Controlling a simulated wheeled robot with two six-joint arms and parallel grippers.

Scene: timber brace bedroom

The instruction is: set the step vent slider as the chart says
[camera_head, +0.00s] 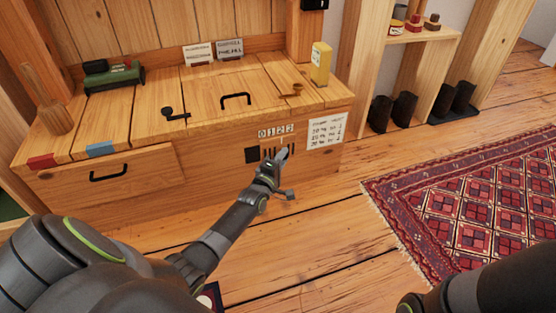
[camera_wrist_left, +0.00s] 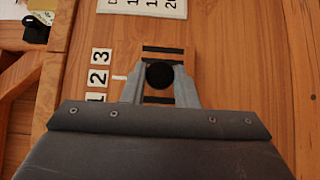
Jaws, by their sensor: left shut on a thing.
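My left gripper (camera_head: 280,157) is at the vent, shut on the round black slider knob (camera_wrist_left: 159,75). In the wrist view a white pointer mark (camera_wrist_left: 119,77) lies level with the 2. The chart (camera_head: 326,131) is a white sheet right of the vent; its lines are too small to read surely. My right gripper is out of view.
The chest top (camera_head: 205,90) holds a green roller-like item (camera_head: 112,74), a yellow container (camera_head: 321,63), two small cards (camera_head: 229,48) and black handles. A drawer (camera_head: 108,174) is at left. A red rug (camera_head: 470,200) and dark boots (camera_head: 392,112) are at right.

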